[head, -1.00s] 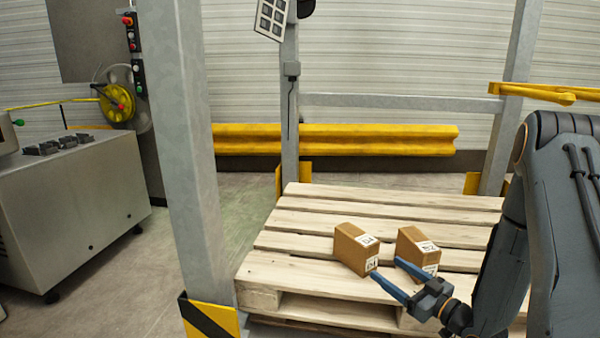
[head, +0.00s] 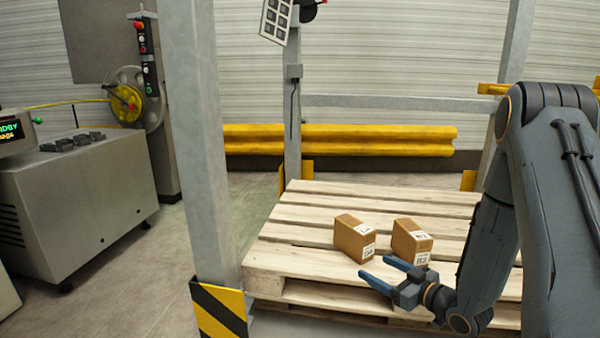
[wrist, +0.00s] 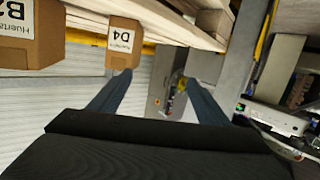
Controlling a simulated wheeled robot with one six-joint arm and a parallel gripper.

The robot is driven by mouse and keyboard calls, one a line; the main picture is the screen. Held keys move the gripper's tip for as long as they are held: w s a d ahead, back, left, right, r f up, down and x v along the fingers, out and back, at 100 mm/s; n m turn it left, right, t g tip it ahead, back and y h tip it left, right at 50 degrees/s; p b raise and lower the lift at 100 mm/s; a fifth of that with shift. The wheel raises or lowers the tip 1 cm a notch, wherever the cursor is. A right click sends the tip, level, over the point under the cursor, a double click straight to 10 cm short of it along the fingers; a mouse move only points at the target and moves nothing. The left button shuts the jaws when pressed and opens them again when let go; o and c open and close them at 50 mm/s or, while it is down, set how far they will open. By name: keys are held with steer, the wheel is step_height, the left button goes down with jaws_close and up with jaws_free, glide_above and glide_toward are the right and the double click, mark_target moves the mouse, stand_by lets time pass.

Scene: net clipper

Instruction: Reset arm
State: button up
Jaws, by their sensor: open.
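My gripper (head: 381,272) is open and empty, with its two blue fingers apart. It is at the front edge of the wooden pallet, just in front of two brown boxes. The left box (head: 348,240) and the right box (head: 405,241) stand on the pallet with white labels. The wrist view appears turned over; it shows a box marked D4 (wrist: 124,42) and part of another box (wrist: 35,30) at the left edge. Nothing lies between the fingers in the wrist view.
The pallet (head: 300,262) sits inside a grey metal frame. A thick post (head: 205,150) with a striped yellow-black foot stands left of the pallet. A grey machine cabinet (head: 90,210) is further left. A yellow guard rail (head: 340,140) runs behind. Floor is clear between cabinet and post.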

steer(key=s+a+r+g+h, duration=0.3)
steer(key=a, duration=0.4)
steer(key=s+a+r+g+h, duration=0.3)
steer(key=a, duration=0.5)
steer(key=s+a+r+g+h, duration=0.1)
steer(key=s+a+r+g, duration=0.1)
steer(key=s, duration=0.8)
steer(key=s+a+r+g, duration=0.2)
steer(key=s+a+g, duration=0.1)
steer(key=s, duration=0.7)
steer(key=s+a+r+g+h, duration=0.1)
steer(key=s+a+r+g, duration=0.1)
steer(key=s, duration=0.7)
steer(key=d+r+m+p, duration=0.3)
steer(key=d+r+p, duration=0.6)
steer(key=r+p, duration=0.2)
steer(key=s+d+r+m+p, duration=0.1)
steer(key=d+r+m+p, duration=0.3)
steer(key=d+r+p, duration=0.5)
step_height(320, 180, up, 4)
steer(key=p, duration=0.6)
steer(key=shift+d+f+h, duration=0.2)
steer(key=shift+d+h, duration=0.1)
steer(key=shift+d, duration=0.05)
